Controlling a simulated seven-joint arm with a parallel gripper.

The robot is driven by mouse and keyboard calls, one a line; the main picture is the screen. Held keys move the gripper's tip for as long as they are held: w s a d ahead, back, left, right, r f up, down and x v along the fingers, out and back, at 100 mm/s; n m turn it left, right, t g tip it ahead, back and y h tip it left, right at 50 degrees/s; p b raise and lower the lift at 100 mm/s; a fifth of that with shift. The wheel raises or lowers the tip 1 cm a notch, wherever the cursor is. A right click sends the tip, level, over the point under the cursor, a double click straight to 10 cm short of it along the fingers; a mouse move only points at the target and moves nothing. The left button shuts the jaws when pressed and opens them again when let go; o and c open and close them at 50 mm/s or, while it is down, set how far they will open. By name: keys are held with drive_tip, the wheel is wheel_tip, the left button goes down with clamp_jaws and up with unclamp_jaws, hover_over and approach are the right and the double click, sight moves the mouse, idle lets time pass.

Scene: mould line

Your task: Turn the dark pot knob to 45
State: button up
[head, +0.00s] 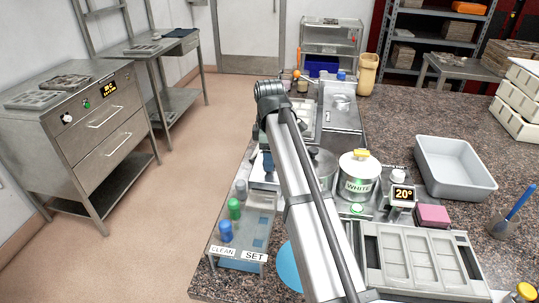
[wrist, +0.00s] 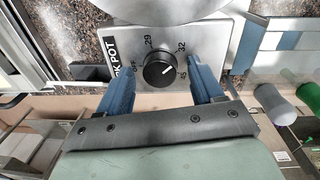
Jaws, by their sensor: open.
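The dark pot knob (wrist: 160,70) is a round black knob on a metal panel in the wrist view. The visible part of its label reads "K POT". Marks OFF, 29, 32 and 45 ring it. Its white pointer line aims to the right, between the 32 and 45 marks. My gripper (wrist: 159,70) is open, with one blue finger on either side of the knob. I cannot tell whether the fingers touch it. In the head view my arm covers the knob. A metal pot (head: 323,166) beside the arm is partly hidden.
A pot labelled WHITE (head: 359,178) stands right of my arm, beside a display reading 20° (head: 403,194). A grey tub (head: 453,167), a pink block (head: 433,216) and a metal mould (head: 418,256) lie further right. Coloured bottles (head: 234,209) stand on a rack at left.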

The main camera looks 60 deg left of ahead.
drive_tip(key=c, duration=1.1)
drive_tip(key=shift+o, duration=0.2)
drive_tip(key=m, duration=0.6)
drive_tip(key=shift+m, duration=0.3)
drive_tip(key=m, duration=0.6)
drive_tip(key=shift+a+h, duration=0.1)
drive_tip(key=shift+h, duration=0.2)
drive_tip(key=shift+m, duration=0.3)
drive_tip(key=o, duration=1.1)
drive_tip(key=shift+c, duration=0.2)
